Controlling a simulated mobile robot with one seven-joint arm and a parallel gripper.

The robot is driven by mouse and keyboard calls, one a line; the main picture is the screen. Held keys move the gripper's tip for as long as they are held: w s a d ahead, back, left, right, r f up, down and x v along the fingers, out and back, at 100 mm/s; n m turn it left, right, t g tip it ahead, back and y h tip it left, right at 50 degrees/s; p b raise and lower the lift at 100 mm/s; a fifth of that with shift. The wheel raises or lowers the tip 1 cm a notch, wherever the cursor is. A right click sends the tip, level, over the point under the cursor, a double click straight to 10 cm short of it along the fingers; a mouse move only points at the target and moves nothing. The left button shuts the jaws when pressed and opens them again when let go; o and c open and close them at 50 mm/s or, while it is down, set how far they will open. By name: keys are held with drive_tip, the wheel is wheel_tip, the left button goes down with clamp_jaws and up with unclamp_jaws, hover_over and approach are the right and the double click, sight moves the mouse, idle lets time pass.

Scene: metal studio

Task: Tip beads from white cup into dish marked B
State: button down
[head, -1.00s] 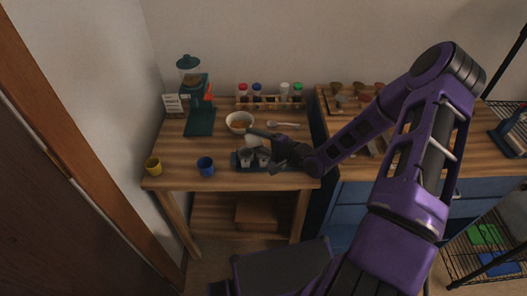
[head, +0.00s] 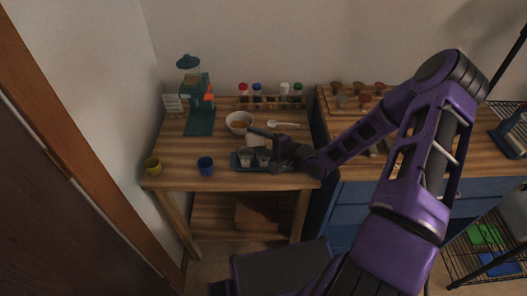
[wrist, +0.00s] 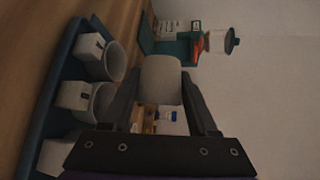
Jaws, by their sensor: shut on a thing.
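My gripper (wrist: 163,108) is shut on the white cup (wrist: 160,78), with a dark finger on each side of it. In the head view the white cup (head: 256,140) shows just behind the dark tray (head: 236,163), partly hidden by my gripper (head: 262,137). Small white dishes with label blocks stand in the tray; in the wrist view I see an upper dish (wrist: 116,61), a middle dish (wrist: 103,101) and part of a lower one (wrist: 55,155). Their letters are too small to read, so I cannot tell which is B. The beads are not visible.
A bowl (head: 239,122) and a spoon (head: 283,125) lie behind the tray. A teal grinder (head: 198,105) and a rack of bottles (head: 270,103) are at the back. The front-left table is partly clear.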

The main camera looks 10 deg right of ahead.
idle(0.9)
drive_tip(key=shift+r, duration=0.1)
drive_tip(key=shift+a+r, duration=0.1)
drive_tip(key=shift+a, duration=0.05)
drive_tip(key=shift+a+f+n+g+h+b, duration=0.5)
drive_tip(key=shift+n+h, duration=0.3)
drive_tip(key=shift+n, duration=0.4)
drive_tip(key=shift+a+f, duration=0.1)
